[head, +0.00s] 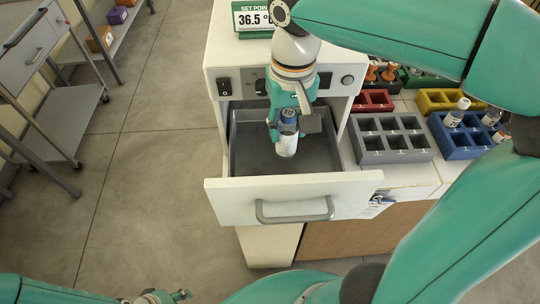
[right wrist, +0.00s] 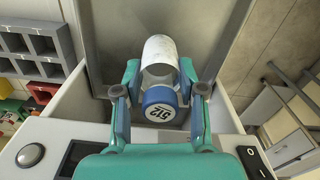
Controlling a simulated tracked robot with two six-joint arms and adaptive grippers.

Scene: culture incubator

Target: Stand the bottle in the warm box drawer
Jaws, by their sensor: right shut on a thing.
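The bottle (head: 287,143) has a blue cap and a white label, and the cap reads 512 in the right wrist view (right wrist: 160,50). My right gripper (head: 287,118) is shut on it near the cap, with one finger on each side in the right wrist view (right wrist: 160,82). The bottle is held roughly upright, cap up, inside the outline of the open warm box drawer (head: 225,192). I cannot tell whether its base touches the drawer's grey floor. My left gripper (head: 178,296) is at the bottom edge of the head view, mostly cut off, far from the drawer.
The white warm box (head: 222,56) stands behind the drawer, with a 36.5 set point sign (head: 255,18) on top. Grey (head: 392,155), blue (head: 452,152), yellow (head: 440,103) and red (head: 375,108) racks stand to the right. The drawer floor around the bottle looks empty.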

